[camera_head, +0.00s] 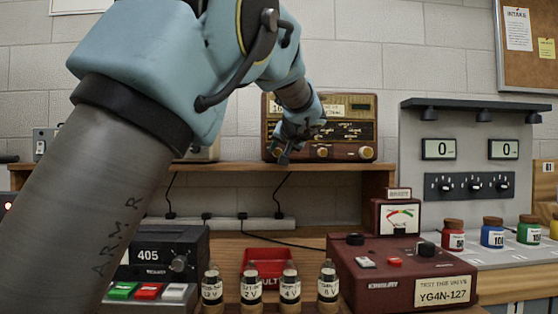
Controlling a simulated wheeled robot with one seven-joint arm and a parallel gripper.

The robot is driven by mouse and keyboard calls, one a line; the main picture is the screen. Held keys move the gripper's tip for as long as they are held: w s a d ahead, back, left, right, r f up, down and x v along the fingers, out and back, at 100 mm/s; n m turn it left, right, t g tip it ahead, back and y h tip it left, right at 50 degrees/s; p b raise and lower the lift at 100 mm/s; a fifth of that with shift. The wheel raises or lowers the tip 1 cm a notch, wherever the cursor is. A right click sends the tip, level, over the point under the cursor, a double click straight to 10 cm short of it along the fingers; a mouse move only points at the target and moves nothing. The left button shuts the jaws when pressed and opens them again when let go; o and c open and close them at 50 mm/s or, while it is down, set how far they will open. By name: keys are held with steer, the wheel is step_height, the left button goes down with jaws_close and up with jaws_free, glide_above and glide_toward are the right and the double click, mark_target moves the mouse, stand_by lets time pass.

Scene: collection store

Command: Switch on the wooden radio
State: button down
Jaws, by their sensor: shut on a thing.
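The wooden radio (345,105) stands on the wooden shelf at the back, with a dark brown case and a lit-looking tan dial panel. Two pale knobs show on its lower front, a middle knob (321,152) and a right knob (365,152). My gripper (283,157) is at the lower left of the radio's front, shut on what appears to be its left knob. The fingers and wrist hide that knob and part of the radio's left side.
The wooden shelf (230,169) runs behind the bench. Coloured jars (492,233) and a panel with two displays (470,150) are at right. My arm covers the left.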

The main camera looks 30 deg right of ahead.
steer(key=m+t+b, duration=0.1)
steer(key=m+b, duration=0.2)
steer(key=b, duration=0.1)
steer(key=m+t+y+b, duration=0.1)
steer(key=m+b, duration=0.2)
steer(key=b, duration=0.1)
steer(key=f+m+t+y+b, duration=0.1)
steer(key=m+t+b, duration=0.1)
steer(key=b, duration=0.2)
steer(key=shift+s+d+m, duration=0.1)
steer(key=shift+d+m, duration=0.1)
steer(key=shift+m, duration=0.2)
steer(key=shift+r+m, duration=0.15)
steer(key=shift+m, duration=0.15)
steer(key=c, duration=0.5)
jaws_free()
steer(key=shift+c, duration=0.2)
steer(key=shift+s, duration=0.1)
steer(key=s+b, duration=0.2)
steer(key=s, duration=0.8)
steer(key=shift+s+a, duration=0.2)
steer(key=shift+s, duration=0.1)
